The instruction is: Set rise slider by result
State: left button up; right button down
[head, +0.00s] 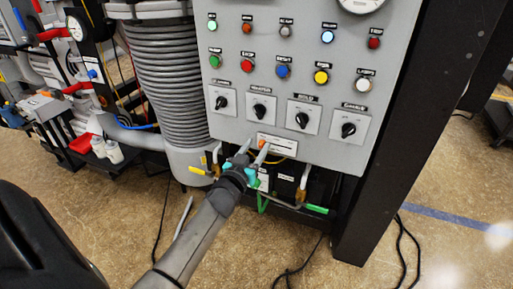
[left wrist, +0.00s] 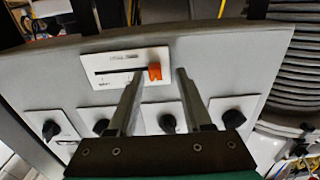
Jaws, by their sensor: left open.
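The rise slider is a white plate (head: 281,146) low on the grey control panel, with a dark slot and an orange knob (head: 262,142). The knob sits at the left end of the slot in the head view. In the left wrist view the slider plate (left wrist: 125,60) shows upside down, with the orange knob (left wrist: 155,72) at the right end of the slot. My left gripper (head: 255,149) is open in front of the panel. Its fingertips lie on either side of the knob in the picture, with gaps; their depth is unclear. My right gripper is not in view.
A row of black rotary knobs (head: 303,119) sits just above the slider, with coloured buttons (head: 283,71) higher up. Valves with yellow (head: 197,170) and green handles (head: 317,209) are below the panel. A ribbed grey hose (head: 175,75) stands at the left, a black post (head: 400,130) at the right.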

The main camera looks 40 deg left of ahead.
pick_arm(q)
jog(key=shift+d, duration=0.1)
jog(key=p+v, duration=0.1)
jog(key=v, duration=1.4)
jog(key=shift+p, duration=0.4)
jog(key=shift+s, duration=0.15)
jog(key=s+d+f+m+g+h, duration=0.1)
jog(key=s+d+f+g, duration=0.2)
jog(key=f, duration=0.7)
jog(key=s+d+f+g+h, duration=0.1)
jog(key=s+d+f+g, duration=0.15)
jog(key=f, duration=0.75)
jog(key=s+d+f+m+g+h, duration=0.1)
jog(key=s+d+f+g, duration=0.25)
jog(key=f, duration=0.65)
jog(key=s+d+f+m+g, duration=0.1)
jog(key=s+f+g, duration=0.1)
jog(key=s+f, duration=0.2)
jog(key=s+d+f+m+g+h, duration=0.1)
jog(key=s+f, duration=0.4)
jog(key=s, duration=0.6)
jog(key=s+d+f+m+g, duration=0.1)
jog(key=s+f+g, duration=0.3)
jog(key=s, duration=0.4)
jog(key=shift+s+d+f, duration=0.2)
jog(key=shift+d+f, duration=0.1)
jog(key=shift+d, duration=0.45)
